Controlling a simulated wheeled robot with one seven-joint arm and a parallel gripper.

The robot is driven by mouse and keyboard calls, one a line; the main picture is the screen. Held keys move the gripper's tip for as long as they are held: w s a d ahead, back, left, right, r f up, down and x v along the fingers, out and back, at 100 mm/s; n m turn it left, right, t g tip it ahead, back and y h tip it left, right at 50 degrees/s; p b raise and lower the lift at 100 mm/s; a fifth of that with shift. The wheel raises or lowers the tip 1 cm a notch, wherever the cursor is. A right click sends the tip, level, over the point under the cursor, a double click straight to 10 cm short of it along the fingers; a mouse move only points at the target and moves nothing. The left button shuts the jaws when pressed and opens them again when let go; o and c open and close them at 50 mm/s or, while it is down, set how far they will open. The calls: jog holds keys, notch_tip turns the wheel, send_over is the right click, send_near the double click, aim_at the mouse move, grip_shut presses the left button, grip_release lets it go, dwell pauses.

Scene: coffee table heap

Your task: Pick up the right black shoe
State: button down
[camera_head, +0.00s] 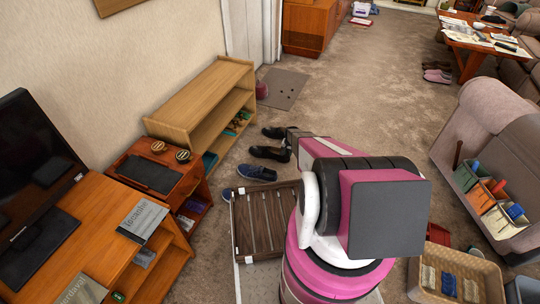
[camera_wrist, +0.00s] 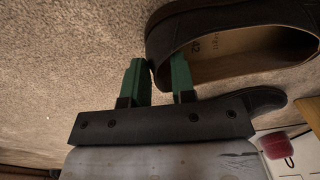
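A black shoe (camera_wrist: 190,22) with a tan insole fills the top right of the wrist view, its opening facing the camera. My gripper (camera_wrist: 158,62) has two green fingers set apart at the shoe's near rim. The right finger overlaps the opening and the left finger is outside, with the rim's edge near the gap; contact is unclear. A second dark shoe (camera_wrist: 262,97) shows partly behind the gripper. In the head view, two black shoes, one nearer (camera_head: 268,153) and one farther (camera_head: 272,132), lie on the carpet; my arm hides much of the gripper.
A dark blue shoe (camera_head: 257,173) lies nearer, beside a slatted wooden rack (camera_head: 240,225). A wooden shelf (camera_head: 205,100) stands along the wall to the left. A grey mat (camera_head: 284,87) lies beyond the shoes. Open carpet (camera_head: 360,105) stretches to the right.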

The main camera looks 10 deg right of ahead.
jog(key=shift+r, duration=3.55)
